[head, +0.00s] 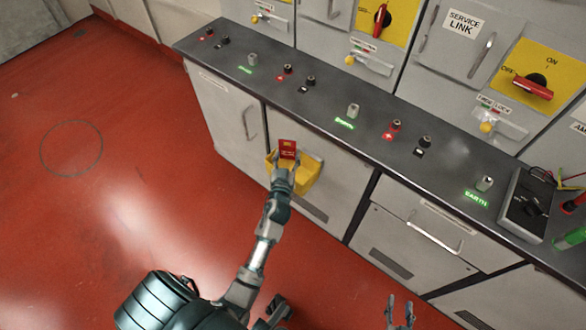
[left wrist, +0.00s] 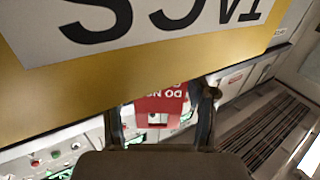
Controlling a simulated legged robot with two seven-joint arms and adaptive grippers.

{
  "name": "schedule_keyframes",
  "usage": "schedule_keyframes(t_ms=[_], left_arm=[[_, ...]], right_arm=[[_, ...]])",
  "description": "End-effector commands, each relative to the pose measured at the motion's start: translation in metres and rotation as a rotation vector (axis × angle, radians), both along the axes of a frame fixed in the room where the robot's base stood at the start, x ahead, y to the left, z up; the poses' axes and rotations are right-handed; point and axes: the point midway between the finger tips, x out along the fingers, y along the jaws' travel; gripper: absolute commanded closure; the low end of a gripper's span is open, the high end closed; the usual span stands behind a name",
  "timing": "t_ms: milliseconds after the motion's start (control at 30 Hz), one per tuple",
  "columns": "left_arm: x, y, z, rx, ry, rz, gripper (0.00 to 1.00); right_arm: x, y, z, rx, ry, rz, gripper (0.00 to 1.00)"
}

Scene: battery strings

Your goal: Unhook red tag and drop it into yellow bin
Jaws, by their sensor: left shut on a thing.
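The red tag (head: 288,148) stands upright in the tips of my left gripper (head: 284,166), which is shut on it. In the left wrist view, the tag (left wrist: 160,110) shows between the two fingers (left wrist: 160,122), with part of its white lettering readable. The yellow bin (head: 306,176) hangs on the front of a grey cabinet. In the head view, my left gripper and the tag overlap the bin's left part. The bin's labelled wall (left wrist: 190,65) fills the upper left wrist view. The bin's inside is hidden. My right gripper (head: 400,313) is open and empty at the bottom edge.
A dark counter (head: 320,100) with terminals and green earth labels runs above the cabinets. A black meter (head: 525,205) stands at its right end. Yellow switch panels (head: 540,75) with red handles are behind. The red floor (head: 130,200) at left is clear.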

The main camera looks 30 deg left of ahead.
Motion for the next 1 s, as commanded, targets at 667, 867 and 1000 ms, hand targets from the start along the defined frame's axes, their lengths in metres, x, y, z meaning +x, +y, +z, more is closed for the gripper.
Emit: schedule_keyframes(t_ms=[667,867,1000], left_arm=[[0.0,0.001,-0.001,-0.001,0.0,0.0,0.15],[-0.017,-0.007,-0.002,-0.004,0.001,0.0,0.15],[-0.041,-0.018,-0.003,-0.006,0.003,0.001,0.15]], right_arm=[[0.002,0.001,0.0,0.001,-0.004,0.0,0.6],[0.0,0.001,0.001,0.0,-0.005,0.0,0.6],[0.0,0.001,0.001,0.0,-0.005,0.0,0.6]])
